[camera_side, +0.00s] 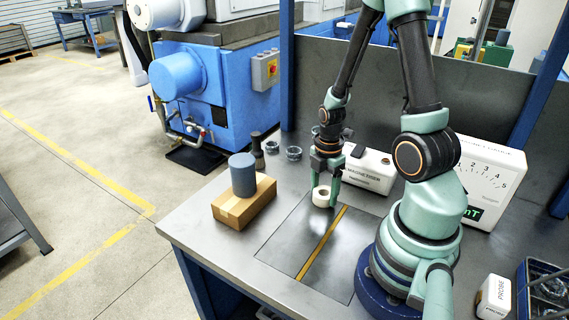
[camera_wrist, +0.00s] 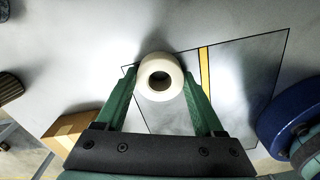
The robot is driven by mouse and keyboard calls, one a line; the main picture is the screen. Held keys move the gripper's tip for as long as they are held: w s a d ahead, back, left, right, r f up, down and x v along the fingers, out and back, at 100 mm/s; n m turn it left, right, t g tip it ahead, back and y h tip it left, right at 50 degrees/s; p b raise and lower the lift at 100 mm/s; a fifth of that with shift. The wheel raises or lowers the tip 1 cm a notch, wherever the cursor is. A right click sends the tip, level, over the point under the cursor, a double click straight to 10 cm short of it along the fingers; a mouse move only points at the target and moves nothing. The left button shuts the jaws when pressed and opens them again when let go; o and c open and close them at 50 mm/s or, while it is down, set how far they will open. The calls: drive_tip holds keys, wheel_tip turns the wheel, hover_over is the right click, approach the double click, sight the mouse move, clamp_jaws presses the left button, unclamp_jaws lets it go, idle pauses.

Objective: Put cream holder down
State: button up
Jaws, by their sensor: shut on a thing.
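The cream holder (camera_side: 321,197) is a short, thick cream ring with a round hole. It is upright between the two green fingers of my gripper (camera_side: 325,193), near the back corner of the dark-outlined square plate (camera_side: 283,240) with a yellow stripe. In the wrist view the cream holder (camera_wrist: 147,85) shows its open top, with the fingers of my gripper (camera_wrist: 160,88) along its left and right sides. My gripper is shut on it. The holder is low over the bench; I cannot tell whether its underside touches the surface.
A cardboard box (camera_side: 240,208) bearing a blue-grey cylinder (camera_side: 243,178) stands left. Dark round parts (camera_side: 293,153) sit behind. A white demagnetiser (camera_side: 369,174) and a white meter box (camera_side: 492,170) stand behind right. The striped plate's front is clear.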

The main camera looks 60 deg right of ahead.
sight(324, 192)
drive_tip(key=o, duration=1.4)
drive_tip(key=shift+f, duration=0.1)
wheel_tip(324, 192, up, 12)
drive_tip(key=w+a+r+m+t, duration=0.2)
drive_tip(key=a+r+m, duration=0.4)
drive_tip(key=a+m, duration=0.1)
drive_tip(key=w+a+r+m+t, duration=0.2)
drive_tip(key=a+r+m+t, duration=0.1)
drive_tip(key=a+r+m, duration=0.3)
drive_tip(key=shift+w+a+r+m+t, duration=0.3)
drive_tip(key=shift+a+m, duration=0.3)
drive_tip(key=shift+a, duration=0.45)
